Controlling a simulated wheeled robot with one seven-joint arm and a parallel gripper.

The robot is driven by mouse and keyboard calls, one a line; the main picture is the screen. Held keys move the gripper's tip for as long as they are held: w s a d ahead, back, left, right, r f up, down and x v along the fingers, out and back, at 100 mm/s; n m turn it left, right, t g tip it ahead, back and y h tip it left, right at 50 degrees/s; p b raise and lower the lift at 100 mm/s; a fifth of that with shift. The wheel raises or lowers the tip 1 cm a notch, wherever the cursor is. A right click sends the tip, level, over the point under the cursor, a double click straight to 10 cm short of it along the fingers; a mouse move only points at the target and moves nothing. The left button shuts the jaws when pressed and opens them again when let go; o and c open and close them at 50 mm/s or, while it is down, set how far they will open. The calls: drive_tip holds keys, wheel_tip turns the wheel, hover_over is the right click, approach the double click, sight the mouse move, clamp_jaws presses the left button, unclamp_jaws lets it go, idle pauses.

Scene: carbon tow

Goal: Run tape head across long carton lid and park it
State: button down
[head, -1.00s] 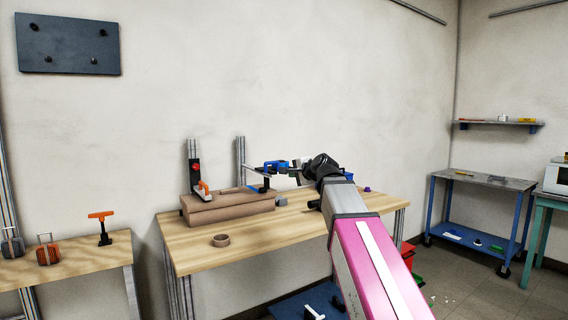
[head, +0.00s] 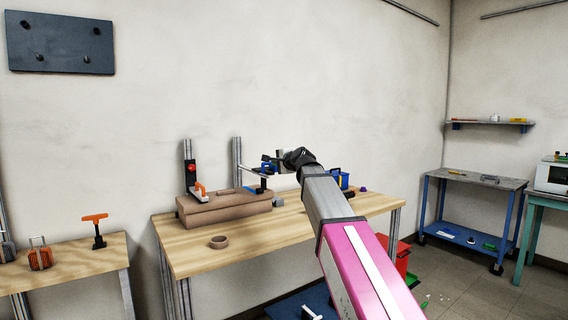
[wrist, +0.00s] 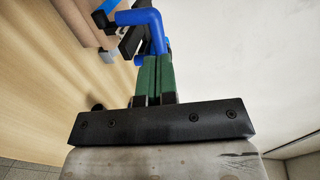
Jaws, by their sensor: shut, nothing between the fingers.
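A long brown carton (head: 225,210) lies on the wooden bench, and its lid also shows in the wrist view (wrist: 68,22). A blue bent handle (wrist: 148,22) on a dark body stands at the carton's right end; I take it for the tape head, and its blue part shows small in the head view (head: 267,170). My gripper (head: 271,159) is above that end. Its green fingers (wrist: 154,78) are shut together and empty, their tips close to the blue handle. I cannot tell whether they touch it. The underside of the tape head is hidden.
A clamp-like fixture (head: 191,168) with red knob and orange handle stands at the carton's left end. A tape roll (head: 218,242) lies on the front of the bench (head: 260,235). A blue item (head: 339,179) stands behind my arm. The bench front is mostly clear.

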drive_tip(key=shift+x, duration=1.4)
drive_tip(key=shift+w, duration=0.1)
drive_tip(key=r+x, duration=0.1)
drive_tip(key=x, duration=0.5)
drive_tip(key=r+x, duration=0.1)
drive_tip(key=x, duration=0.6)
drive_tip(key=r+x, duration=0.2)
drive_tip(key=x, duration=0.5)
drive_tip(key=shift+w+a, duration=0.3)
drive_tip(key=shift+w, duration=0.1)
drive_tip(key=shift+w+r, duration=0.1)
